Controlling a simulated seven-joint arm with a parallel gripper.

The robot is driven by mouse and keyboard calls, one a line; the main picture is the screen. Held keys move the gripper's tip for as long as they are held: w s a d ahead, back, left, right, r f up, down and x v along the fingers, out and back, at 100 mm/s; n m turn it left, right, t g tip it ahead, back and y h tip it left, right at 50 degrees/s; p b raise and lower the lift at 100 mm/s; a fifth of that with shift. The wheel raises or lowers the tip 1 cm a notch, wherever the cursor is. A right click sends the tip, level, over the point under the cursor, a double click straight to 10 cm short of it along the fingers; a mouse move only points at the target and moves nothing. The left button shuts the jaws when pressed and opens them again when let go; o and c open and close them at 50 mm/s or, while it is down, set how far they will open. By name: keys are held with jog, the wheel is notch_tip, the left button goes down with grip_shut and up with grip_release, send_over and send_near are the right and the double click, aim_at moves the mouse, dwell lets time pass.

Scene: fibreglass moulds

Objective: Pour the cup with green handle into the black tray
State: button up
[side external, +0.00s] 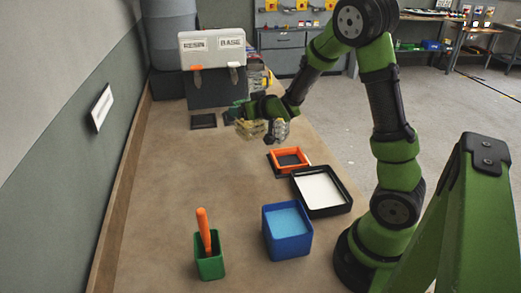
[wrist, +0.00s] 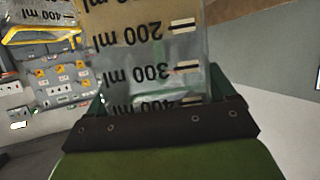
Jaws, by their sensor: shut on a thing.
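My gripper (side external: 262,122) is in the air over the far part of the table, shut on a clear measuring cup (wrist: 155,55) with ml marks. The marks read upside down in the wrist view, where the cup runs up out of frame. Green parts show behind my dark finger bar, but I cannot tell handle from gripper there. In the side view the cup is small and its tilt is unclear. A black tray (side external: 347,208) with a white inside lies on the table, nearer the camera and right of my gripper. No stream of liquid is visible.
An orange frame (side external: 277,158) on a dark base lies beside the black tray. A blue container (side external: 288,247) and a green pot (side external: 211,268) with an orange handle stand in front. White and grey boxes (side external: 213,50) and a small dark tray (side external: 203,121) are at the back.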

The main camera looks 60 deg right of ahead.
jog(key=s+a+n+g+y, duration=0.1)
jog(key=a+n+g+y, duration=0.1)
jog(key=a+n+y, duration=0.85)
jog(key=s+d+f+n+g+y, duration=0.2)
jog(key=s+n+g+y, duration=0.2)
jog(key=s, duration=0.6)
jog(key=s+d+f+n+g+y, duration=0.1)
jog(key=s+n+g+y, duration=0.3)
jog(key=s, duration=0.7)
jog(key=d+n+g, duration=0.1)
jog(key=n+g, duration=0.1)
jog(key=n, duration=0.2)
jog(key=shift+d+f, duration=0.35)
jog(key=shift+f, duration=0.05)
